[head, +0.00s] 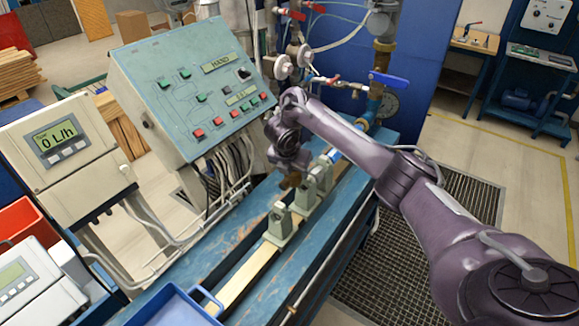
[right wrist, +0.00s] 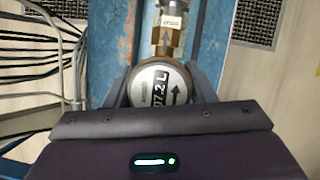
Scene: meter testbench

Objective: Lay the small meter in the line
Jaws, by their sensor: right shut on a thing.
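The small meter (right wrist: 152,86) shows in the right wrist view as a round dial with a black arrow and digits ending in "7.2 L". My right gripper (right wrist: 160,92) is shut on it, one finger on each side. In the head view, my right gripper (head: 290,168) is above the bench line, and a brass part (head: 291,181) shows below it; most of the meter is hidden there. The line has grey-green supports (head: 280,222) on a rail. In the wrist view, a brass fitting (right wrist: 168,38) with a label lies just beyond the dial; I cannot tell whether they touch. My left gripper is out of view.
A green-blue control panel (head: 190,85) with buttons stands left of my right gripper. Valves and a blue-handled pipe (head: 388,80) stand behind. A display reading "0 L/h" (head: 55,137) and a blue tray (head: 170,310) are at left. Floor grating (head: 375,260) lies right of the bench.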

